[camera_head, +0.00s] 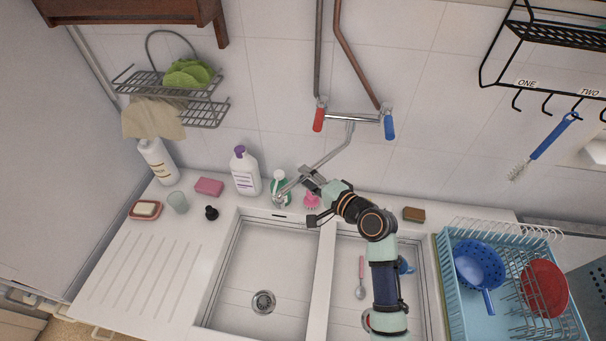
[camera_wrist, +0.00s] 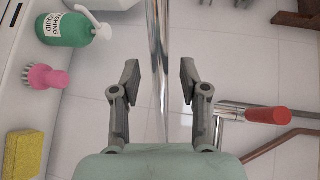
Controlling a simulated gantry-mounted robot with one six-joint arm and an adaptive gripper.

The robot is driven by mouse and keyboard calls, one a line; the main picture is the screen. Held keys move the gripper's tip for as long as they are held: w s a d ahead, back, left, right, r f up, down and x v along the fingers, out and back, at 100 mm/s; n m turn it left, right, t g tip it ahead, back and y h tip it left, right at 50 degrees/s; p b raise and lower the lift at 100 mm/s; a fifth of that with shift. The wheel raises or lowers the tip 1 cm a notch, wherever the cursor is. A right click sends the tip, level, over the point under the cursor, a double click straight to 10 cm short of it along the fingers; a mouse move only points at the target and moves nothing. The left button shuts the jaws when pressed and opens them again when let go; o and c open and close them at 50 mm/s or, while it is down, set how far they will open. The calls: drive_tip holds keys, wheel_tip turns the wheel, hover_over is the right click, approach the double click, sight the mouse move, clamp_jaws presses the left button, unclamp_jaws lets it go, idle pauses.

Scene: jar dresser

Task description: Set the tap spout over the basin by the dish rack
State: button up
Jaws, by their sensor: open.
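The tap spout (camera_head: 325,161) is a chrome pipe on the wall tap, with a red handle (camera_head: 319,119) and a blue handle (camera_head: 389,125). The right basin (camera_head: 345,250), beside the dish rack (camera_head: 520,300), is partly hidden by my arm. My gripper (camera_head: 310,190) is open near the spout's outer part. In the wrist view, the spout (camera_wrist: 158,50) runs between the spread fingers of my gripper (camera_wrist: 159,78), with gaps on both sides.
A green soap bottle (camera_head: 280,187) and a pink brush (camera_head: 311,201) stand close to my gripper. A white bottle with a purple cap (camera_head: 245,172) is further left. A pink spoon (camera_head: 361,278) and a blue cup (camera_head: 406,265) are in the right basin.

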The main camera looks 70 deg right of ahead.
drive_tip(key=shift+x, duration=1)
clamp_jaws()
